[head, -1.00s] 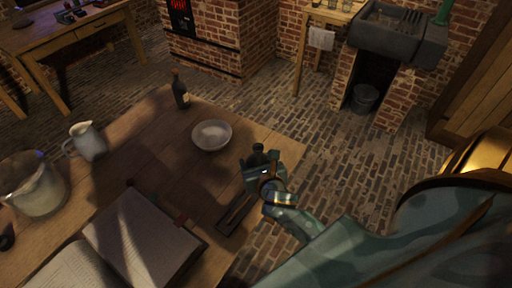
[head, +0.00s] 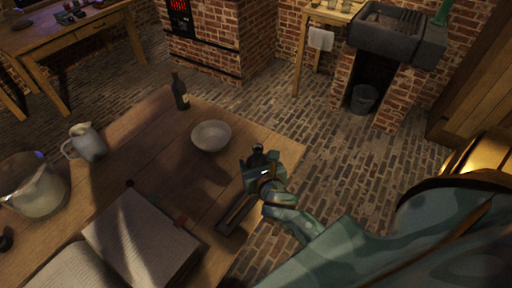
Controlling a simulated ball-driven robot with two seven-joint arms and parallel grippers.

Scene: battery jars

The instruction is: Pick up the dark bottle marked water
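A dark bottle (head: 180,93) with a pale label stands upright at the far edge of the wooden table; its lettering is too small to read. A second dark object (head: 257,151), looking like a bottle's top, shows just beyond my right gripper (head: 257,166) near the table's right edge. The gripper covers its lower part, so I cannot tell if the fingers touch or hold it. I cannot make out whether the fingers are open or shut. My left gripper is not in view.
A pale bowl (head: 211,136) stands left of my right gripper. A long dark narrow object (head: 236,214) lies below it. An open book (head: 146,236), a jug (head: 87,142) and a large pot (head: 36,186) occupy the left. Brick floor lies beyond the table's right edge.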

